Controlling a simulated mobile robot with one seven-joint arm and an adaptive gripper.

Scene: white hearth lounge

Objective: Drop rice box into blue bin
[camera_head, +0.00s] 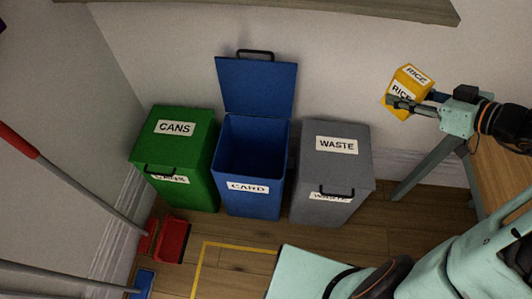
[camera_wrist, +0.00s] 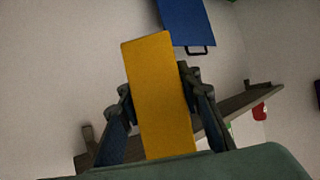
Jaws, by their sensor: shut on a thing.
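The yellow rice box (camera_head: 408,79), with white RICE labels, is held in the air at the right, above and to the right of the grey bin. My gripper (camera_head: 412,103) is shut on it. In the wrist view the box (camera_wrist: 160,95) stands between both fingers of my gripper (camera_wrist: 160,105), with its plain yellow face showing. The blue bin (camera_head: 253,200), labelled CARD, stands in the middle between two other bins. Its lid (camera_head: 257,87) is raised against the wall and its inside looks dark and empty. The raised lid also shows in the wrist view (camera_wrist: 185,22).
A green CANS bin (camera_head: 175,155) and a grey WASTE bin (camera_head: 334,165) flank the blue bin, both with lids closed. A wooden table (camera_head: 500,165) is at the right. A red dustpan (camera_head: 172,240) lies at the lower left. A shelf (camera_head: 350,8) runs along the top.

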